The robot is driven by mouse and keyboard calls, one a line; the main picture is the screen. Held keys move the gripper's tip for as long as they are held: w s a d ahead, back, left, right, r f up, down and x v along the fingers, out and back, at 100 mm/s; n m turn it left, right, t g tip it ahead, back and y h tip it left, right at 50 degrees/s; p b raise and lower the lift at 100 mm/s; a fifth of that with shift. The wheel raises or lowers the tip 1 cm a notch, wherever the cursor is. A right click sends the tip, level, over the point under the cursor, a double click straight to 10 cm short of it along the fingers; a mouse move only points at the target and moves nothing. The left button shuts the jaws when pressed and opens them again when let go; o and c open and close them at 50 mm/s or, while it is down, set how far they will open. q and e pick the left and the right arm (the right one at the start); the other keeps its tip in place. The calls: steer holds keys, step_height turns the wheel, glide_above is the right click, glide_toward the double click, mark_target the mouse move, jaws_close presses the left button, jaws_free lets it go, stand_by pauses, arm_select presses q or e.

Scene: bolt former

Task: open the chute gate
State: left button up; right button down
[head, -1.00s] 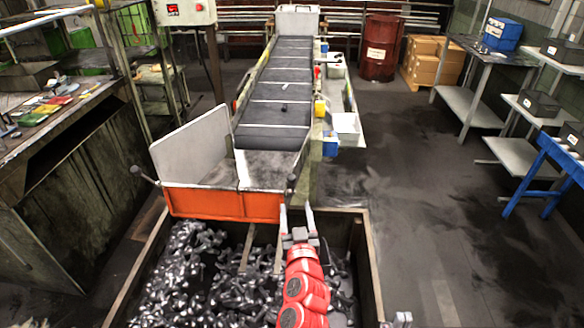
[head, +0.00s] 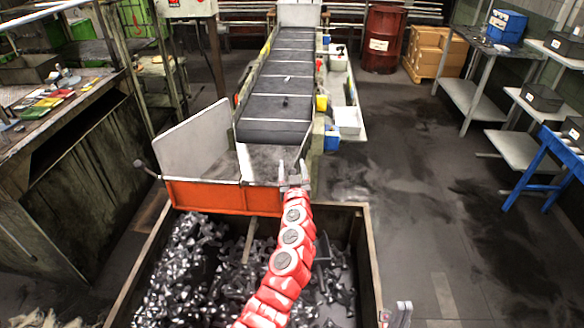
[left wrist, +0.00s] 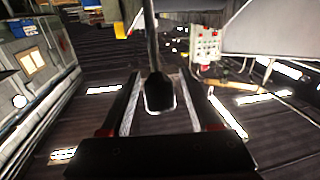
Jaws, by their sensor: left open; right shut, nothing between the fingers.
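The orange gate panel (head: 222,196) stands across the lower end of the chute (head: 262,165), above a bin. A lever with a dark knob (head: 139,164) sticks out at the gate's left end. My left gripper (head: 293,172) is open at the gate's right end, its fingers pointing up the conveyor. In the left wrist view, a dark rod with a black knob (left wrist: 159,92) lies between the open fingers (left wrist: 162,100); I cannot tell whether they touch it. The gripper hides this knob in the head view. My right gripper (head: 397,314) is shut and empty at the lower right.
The metal bin (head: 371,250) holds many dark metal parts (head: 195,265). The conveyor (head: 278,85) runs away behind the chute. A blue bin (head: 332,138) and a white bin (head: 348,122) stand beside it.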

arm_select(q)
steer(key=shift+w+r, duration=0.1)
steer(key=shift+w, duration=0.1)
jaws_close()
steer(key=shift+a, duration=0.1)
stand_by(1.3)
